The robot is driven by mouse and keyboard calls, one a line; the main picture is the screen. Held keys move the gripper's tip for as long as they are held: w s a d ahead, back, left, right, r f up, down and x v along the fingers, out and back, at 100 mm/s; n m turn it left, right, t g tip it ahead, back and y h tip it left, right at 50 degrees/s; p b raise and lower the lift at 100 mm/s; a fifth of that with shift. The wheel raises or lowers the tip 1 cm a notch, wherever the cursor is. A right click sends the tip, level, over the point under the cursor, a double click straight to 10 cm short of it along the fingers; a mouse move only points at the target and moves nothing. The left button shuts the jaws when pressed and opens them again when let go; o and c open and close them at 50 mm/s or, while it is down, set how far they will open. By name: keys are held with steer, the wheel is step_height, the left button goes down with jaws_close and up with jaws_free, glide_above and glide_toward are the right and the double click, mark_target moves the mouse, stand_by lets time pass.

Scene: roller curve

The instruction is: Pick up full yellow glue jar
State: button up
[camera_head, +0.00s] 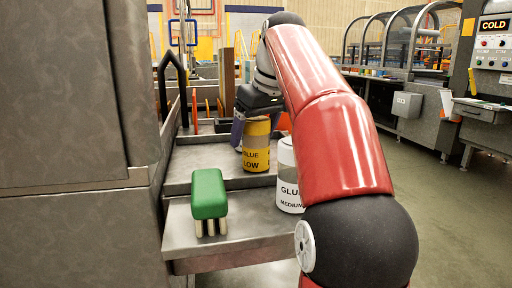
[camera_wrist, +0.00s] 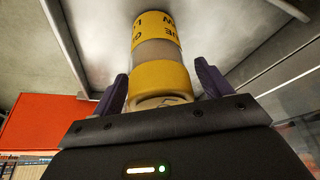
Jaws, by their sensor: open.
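The yellow glue jar (camera_head: 256,148) stands upright on the metal surface in the head view, with "GLUE" and "LOW" readable on it. My gripper (camera_head: 250,126) is above and around the jar's upper part; one purple finger shows at its left. In the wrist view the jar (camera_wrist: 163,72), with yellow and grey bands, lies between the two spread purple fingers of my gripper (camera_wrist: 162,76). The fingers look open, one on each side of it. Contact with the jar is not clear. The far finger is hidden in the head view.
A white glue jar (camera_head: 288,178) labelled "MEDIUM" stands close to the right, partly behind my red arm. A green brush-like block (camera_head: 209,193) stands on the nearer metal shelf (camera_head: 248,232). A grey cabinet wall (camera_head: 75,150) closes off the left side.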

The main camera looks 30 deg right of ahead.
steer(key=c, duration=1.1)
steer(key=shift+c, duration=0.4)
steer(key=shift+r, duration=0.15)
